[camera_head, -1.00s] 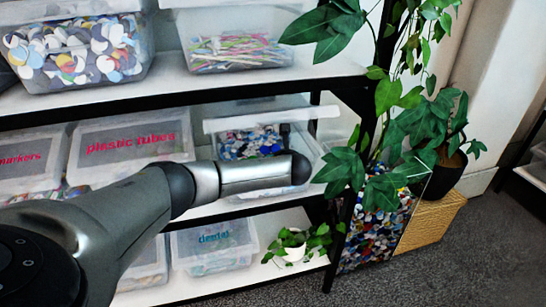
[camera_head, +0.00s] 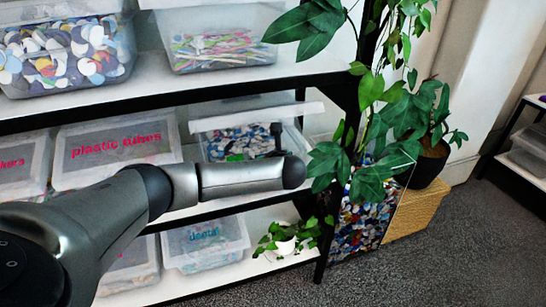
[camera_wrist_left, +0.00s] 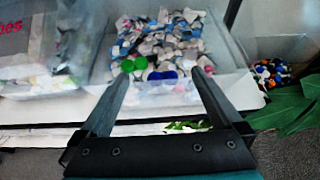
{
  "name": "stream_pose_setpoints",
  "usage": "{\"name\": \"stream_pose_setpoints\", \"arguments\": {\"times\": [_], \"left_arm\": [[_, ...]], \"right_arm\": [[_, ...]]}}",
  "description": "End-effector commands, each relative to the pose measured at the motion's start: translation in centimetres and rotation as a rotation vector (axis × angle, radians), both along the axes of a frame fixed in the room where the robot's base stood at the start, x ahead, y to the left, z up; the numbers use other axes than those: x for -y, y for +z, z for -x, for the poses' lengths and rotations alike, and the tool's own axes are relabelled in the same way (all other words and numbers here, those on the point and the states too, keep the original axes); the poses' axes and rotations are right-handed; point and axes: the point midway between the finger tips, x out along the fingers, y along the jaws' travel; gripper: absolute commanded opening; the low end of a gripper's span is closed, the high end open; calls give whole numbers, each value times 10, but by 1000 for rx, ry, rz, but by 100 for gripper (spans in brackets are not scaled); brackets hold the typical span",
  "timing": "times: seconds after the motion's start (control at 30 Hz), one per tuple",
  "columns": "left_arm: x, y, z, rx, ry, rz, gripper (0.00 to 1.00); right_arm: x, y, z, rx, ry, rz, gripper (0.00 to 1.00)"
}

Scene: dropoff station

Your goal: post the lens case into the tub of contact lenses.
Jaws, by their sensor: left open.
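The tub of contact lenses (camera_head: 207,151) is a clear bin on the middle shelf, filled with small white and blue pieces; its rim also shows in the left wrist view (camera_wrist_left: 240,84). Its pale lid (camera_head: 262,118) sits raised above it. A small green two-lobed thing, likely the lens case (camera_wrist_left: 133,65), lies on the pieces near the tub's front. My left gripper (camera_wrist_left: 158,73) is open, with its fingers spread at the tub's front and nothing between them. In the head view only a dark part of it (camera_head: 277,131) shows beyond my arm. My right gripper is not in view.
A dental bin (camera_head: 205,243) and a small potted plant (camera_head: 285,246) are on the shelf below. A leafy plant (camera_head: 370,160) hangs close on the right. Open carpet lies to the right.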

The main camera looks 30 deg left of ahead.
Motion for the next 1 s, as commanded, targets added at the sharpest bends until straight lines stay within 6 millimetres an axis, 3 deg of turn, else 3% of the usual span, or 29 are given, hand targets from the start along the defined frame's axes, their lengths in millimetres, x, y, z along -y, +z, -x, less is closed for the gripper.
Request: {"name": "stream_pose_setpoints", "arguments": {"times": [0.53,1.0], "left_arm": [[63,41,53,1,-2,2,100],[72,46,62,1,0,1,100]], "right_arm": [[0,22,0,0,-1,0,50],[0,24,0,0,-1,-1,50]]}}
